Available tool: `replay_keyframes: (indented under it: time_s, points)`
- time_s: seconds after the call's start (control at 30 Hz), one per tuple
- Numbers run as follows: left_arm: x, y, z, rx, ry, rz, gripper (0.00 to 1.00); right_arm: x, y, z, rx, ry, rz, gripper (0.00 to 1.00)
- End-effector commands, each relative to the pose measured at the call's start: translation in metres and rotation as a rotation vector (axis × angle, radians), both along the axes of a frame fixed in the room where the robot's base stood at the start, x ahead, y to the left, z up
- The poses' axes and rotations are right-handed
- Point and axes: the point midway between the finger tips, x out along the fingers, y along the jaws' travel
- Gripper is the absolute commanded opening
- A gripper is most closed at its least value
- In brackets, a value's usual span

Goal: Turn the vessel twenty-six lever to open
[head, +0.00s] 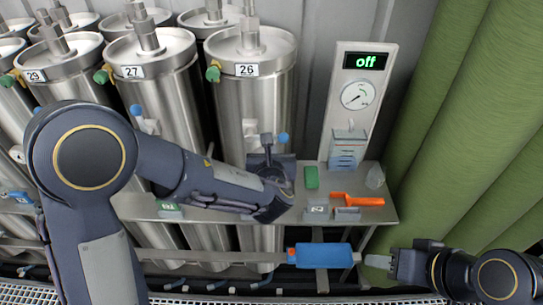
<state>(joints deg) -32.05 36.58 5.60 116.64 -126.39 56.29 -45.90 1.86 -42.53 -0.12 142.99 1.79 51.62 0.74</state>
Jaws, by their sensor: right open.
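Vessel twenty-six (250,95) is a steel cylinder labelled 26, standing upright at the centre back. A white valve fitting (250,128) sits on its front. The blue tip of its lever (283,138) shows to the right of the fitting; the part between is hidden by my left gripper. My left gripper (267,142) is in front of the vessel at the lever, its fingers up. I cannot tell whether it is open or touches the lever. My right gripper (378,261) is open at the lower right, low and away from the vessel.
A shelf (385,212) holds a green block (312,177), an orange-handled tool (357,200) and a clear cup (375,177). A gauge panel (357,95) reads "off". Vessel 27 (150,80) stands left; green curtain (470,110) right.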

Motion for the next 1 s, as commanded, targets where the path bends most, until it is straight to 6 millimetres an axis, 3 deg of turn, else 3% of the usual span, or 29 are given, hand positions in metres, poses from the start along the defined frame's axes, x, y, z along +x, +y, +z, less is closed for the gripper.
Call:
replay_keyframes:
  time_s: [0.1, 0.5, 1.0]
  points:
    - [0.000, 0.000, 0.010, 0.000, 0.001, 0.000, 0.00, 0.000, 0.000, 0.007, 0.000, 0.000, 0.000, 0.43]
    - [0.000, 0.000, 0.010, -0.001, 0.001, 0.000, 0.00, 0.000, 0.000, 0.006, 0.000, 0.001, 0.000, 0.43]
    - [0.000, -0.001, 0.014, -0.078, -0.001, 0.001, 0.00, 0.000, 0.000, -0.011, 0.000, 0.000, 0.000, 0.43]
